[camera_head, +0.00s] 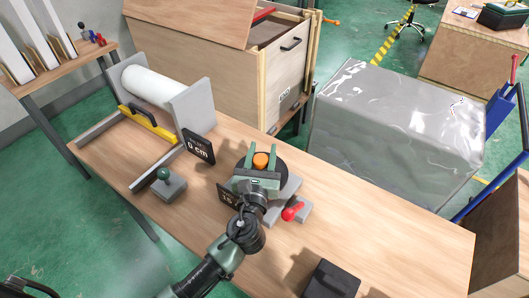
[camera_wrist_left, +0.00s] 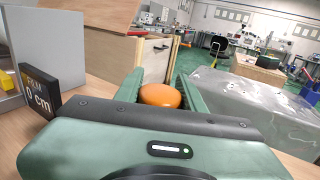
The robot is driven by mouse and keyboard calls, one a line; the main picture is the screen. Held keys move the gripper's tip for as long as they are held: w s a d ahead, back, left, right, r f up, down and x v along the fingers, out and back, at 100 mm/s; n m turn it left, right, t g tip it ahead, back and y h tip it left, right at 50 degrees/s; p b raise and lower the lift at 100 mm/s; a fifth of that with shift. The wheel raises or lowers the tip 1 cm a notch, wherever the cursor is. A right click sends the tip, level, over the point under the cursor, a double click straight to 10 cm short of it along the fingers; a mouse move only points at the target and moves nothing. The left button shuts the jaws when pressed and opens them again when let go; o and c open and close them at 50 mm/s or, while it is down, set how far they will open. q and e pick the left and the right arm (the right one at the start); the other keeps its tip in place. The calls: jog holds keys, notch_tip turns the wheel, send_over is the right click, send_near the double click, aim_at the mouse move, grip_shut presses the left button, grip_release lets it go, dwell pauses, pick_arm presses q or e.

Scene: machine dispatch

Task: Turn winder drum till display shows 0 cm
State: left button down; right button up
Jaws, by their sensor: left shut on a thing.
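My left gripper (camera_head: 262,164) is shut on the orange knob (camera_head: 261,160), with one green finger on each side of it. The knob also shows between the fingers in the left wrist view (camera_wrist_left: 160,96). The knob stands over a dark round drum (camera_head: 243,166) on a grey base, mostly hidden by my gripper. A black display (camera_head: 199,147) stands to the left of the drum and reads 0 cm; the left wrist view also shows the display (camera_wrist_left: 41,92) with "FILM" and 0 cm. My right gripper is not in view.
A white film roll (camera_head: 152,87) sits behind a yellow bar (camera_head: 148,124). A green-knobbed lever (camera_head: 171,180) and a red lever (camera_head: 292,212) flank my gripper. A black box (camera_head: 332,279) stands near the front; the bench's right part is clear.

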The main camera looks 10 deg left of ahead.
pick_arm(q)
jog(key=shift+a+n+g+y, duration=0.15)
jog(key=shift+n+y, duration=0.35)
jog(key=shift+y, duration=0.3)
jog(key=shift+a+n+g+y, duration=0.15)
jog(key=shift+n+y, duration=0.35)
jog(key=shift+y, duration=0.3)
jog(key=c, duration=1)
grip_release()
jog(key=shift+c, duration=0.2)
jog(key=shift+o, duration=0.8)
notch_tip(320, 180, up, 20)
jog(key=p, duration=0.2)
